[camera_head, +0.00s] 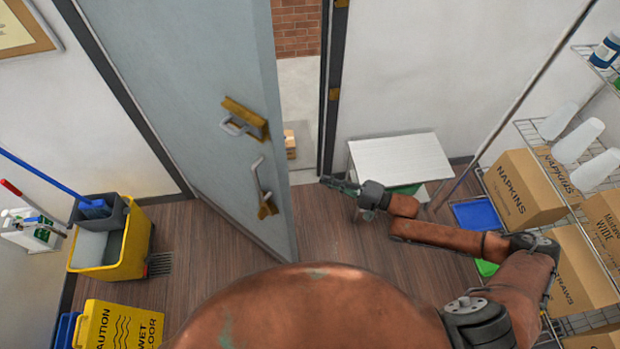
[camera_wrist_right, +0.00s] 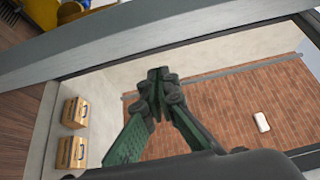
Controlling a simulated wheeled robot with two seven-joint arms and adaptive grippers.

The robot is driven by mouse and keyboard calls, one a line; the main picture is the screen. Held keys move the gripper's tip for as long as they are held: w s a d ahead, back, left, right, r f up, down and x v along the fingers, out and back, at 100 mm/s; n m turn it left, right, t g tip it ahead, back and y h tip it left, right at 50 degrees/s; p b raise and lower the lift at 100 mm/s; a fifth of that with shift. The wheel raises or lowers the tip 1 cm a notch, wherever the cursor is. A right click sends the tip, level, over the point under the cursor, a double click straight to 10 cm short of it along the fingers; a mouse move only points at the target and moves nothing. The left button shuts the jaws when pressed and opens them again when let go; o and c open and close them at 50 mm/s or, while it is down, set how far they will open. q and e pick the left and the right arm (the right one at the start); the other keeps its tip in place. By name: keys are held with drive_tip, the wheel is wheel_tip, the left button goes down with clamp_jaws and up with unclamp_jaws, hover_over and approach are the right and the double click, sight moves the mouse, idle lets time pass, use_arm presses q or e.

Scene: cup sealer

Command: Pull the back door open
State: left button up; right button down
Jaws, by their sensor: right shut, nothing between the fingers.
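The back door (camera_head: 190,90) is a grey-blue panel standing ajar, swung into the room. A gap to its right shows a brick wall and pale ground outside. The door carries a brass plate with a metal handle (camera_head: 240,125) and a lower lever with a brass plate (camera_head: 262,190). My right gripper (camera_head: 325,181) is at the gap, to the right of the door's free edge and apart from the handles. In the right wrist view its green fingers (camera_wrist_right: 157,75) are closed together and empty, with the doorway behind them. My left gripper is not in view.
A small white table (camera_head: 400,155) stands right of the door frame (camera_head: 335,90). A wire shelf with napkin boxes (camera_head: 525,190) is at the right. A yellow mop bucket (camera_head: 125,245) and wet floor sign (camera_head: 118,325) are at the left. Cardboard boxes (camera_wrist_right: 74,112) lie outside.

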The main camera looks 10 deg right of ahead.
drive_tip(key=w+a+p, duration=0.2)
drive_tip(key=a+p, duration=0.1)
drive_tip(key=a, duration=0.7)
drive_tip(key=shift+w+a+p, duration=0.15)
drive_tip(key=shift+a+p, duration=0.2)
drive_tip(key=shift+a, duration=0.05)
